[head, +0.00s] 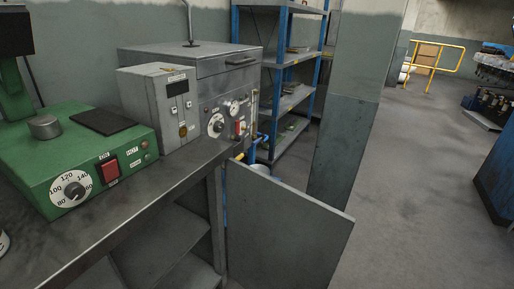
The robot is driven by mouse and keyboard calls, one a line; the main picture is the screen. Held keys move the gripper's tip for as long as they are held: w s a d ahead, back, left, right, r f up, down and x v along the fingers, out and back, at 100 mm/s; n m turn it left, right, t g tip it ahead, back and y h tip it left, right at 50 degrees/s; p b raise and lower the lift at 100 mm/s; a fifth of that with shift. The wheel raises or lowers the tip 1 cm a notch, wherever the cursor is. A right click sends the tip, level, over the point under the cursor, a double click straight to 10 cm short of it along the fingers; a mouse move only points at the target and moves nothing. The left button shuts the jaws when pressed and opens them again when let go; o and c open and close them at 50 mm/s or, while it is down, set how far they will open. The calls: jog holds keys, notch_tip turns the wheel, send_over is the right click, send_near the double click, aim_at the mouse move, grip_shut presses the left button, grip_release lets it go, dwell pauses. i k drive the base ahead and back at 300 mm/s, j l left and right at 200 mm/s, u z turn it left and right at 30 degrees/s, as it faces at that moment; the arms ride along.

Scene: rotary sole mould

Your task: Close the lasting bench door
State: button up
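The lasting bench (118,216) is a dark grey metal bench along the left of the head view. Its grey door (285,232) stands open at the bench's right end, swung out from the front. The open bay with inner shelves (172,240) shows to the left of the door. The door's lower edge is cut off by the frame, and I see no handle on the face in view. My gripper is not in view.
On the bench stand a green machine with a dial (75,160), a grey control box (165,105) and a grey lidded unit (215,75). A blue shelf rack (290,60) and a pillar (350,110) stand behind the door. The floor (420,200) to the right is clear.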

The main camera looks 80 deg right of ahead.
aim_at(279, 236)
jog(key=k+l, duration=0.25)
jog(key=l, duration=0.15)
jog(key=k+l, duration=0.2)
jog(key=l, duration=0.25)
jog(key=k+l, duration=0.25)
jog(key=l, duration=0.15)
jog(key=k+l, duration=0.25)
jog(key=l, duration=0.15)
jog(key=k+l, duration=0.2)
jog(key=l, duration=0.25)
jog(key=k+l, duration=0.25)
jog(key=l, duration=0.15)
jog(key=k+l, duration=0.25)
jog(key=l, duration=0.15)
